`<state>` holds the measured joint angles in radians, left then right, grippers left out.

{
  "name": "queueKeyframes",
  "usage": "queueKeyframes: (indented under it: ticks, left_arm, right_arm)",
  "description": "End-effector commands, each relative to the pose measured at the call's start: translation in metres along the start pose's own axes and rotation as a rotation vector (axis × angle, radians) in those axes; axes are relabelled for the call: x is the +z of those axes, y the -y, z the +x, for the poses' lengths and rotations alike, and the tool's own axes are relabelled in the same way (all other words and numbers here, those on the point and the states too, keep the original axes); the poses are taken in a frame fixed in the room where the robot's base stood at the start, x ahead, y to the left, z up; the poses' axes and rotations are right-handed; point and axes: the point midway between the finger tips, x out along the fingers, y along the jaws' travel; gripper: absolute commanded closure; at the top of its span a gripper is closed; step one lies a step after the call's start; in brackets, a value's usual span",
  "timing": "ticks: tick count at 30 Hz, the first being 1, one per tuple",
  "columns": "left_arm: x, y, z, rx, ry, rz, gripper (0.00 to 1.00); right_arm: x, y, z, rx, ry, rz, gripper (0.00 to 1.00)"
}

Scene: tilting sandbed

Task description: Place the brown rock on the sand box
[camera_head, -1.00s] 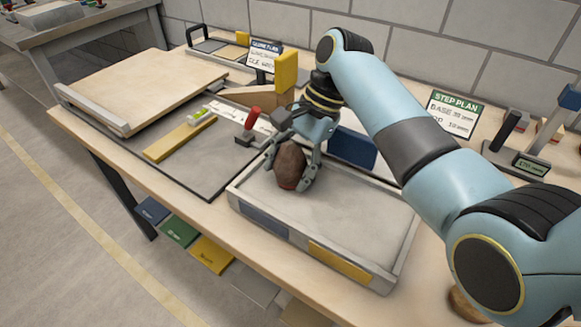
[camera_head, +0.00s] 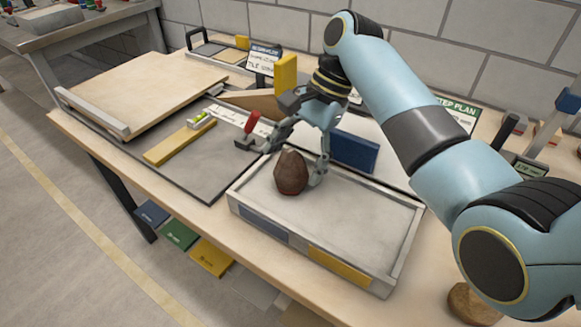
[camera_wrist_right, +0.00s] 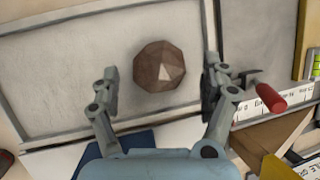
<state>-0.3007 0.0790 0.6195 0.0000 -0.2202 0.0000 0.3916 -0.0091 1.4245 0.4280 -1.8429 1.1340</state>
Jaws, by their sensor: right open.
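The brown rock (camera_head: 291,172) stands on the sand surface at the far left part of the sand box (camera_head: 345,219) in the head view. It also shows in the right wrist view (camera_wrist_right: 159,66), faceted and dark brown, with bare sand around it. My right gripper (camera_head: 292,164) is open above and behind the rock. In the right wrist view its two fingers (camera_wrist_right: 160,88) are spread wide, one on each side, with clear gaps to the rock. Nothing is held. My left gripper is not in view.
A red-handled tool (camera_head: 252,122) lies just left of the right gripper's fingers. A blue block (camera_head: 354,151) stands behind the box. A yellow bar (camera_head: 180,141) lies on the dark mat to the left. The right part of the sand box is clear.

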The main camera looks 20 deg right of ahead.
Motion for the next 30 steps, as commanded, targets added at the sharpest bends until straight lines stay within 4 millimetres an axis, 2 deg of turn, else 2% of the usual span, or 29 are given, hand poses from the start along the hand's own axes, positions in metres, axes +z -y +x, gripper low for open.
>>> queueKeyframes:
  ticks: [1, 6, 12, 17, 30]
  left_arm:
    - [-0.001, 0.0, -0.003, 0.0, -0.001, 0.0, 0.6]
    - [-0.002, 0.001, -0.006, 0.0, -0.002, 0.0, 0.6]
    - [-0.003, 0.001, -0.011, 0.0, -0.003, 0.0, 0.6]
    - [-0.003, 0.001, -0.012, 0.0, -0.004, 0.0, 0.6]
    - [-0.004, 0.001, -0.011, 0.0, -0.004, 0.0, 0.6]
  right_arm:
    - [-0.001, 0.001, -0.015, -0.002, -0.006, -0.001, 0.2]
    - [-0.001, 0.001, -0.053, -0.003, -0.005, -0.001, 0.2]
    - [0.0, 0.001, -0.082, -0.001, -0.003, 0.0, 0.2]
    - [0.0, 0.0, -0.089, 0.001, 0.0, 0.0, 0.2]
    - [0.0, 0.0, -0.088, 0.0, 0.0, 0.0, 0.2]
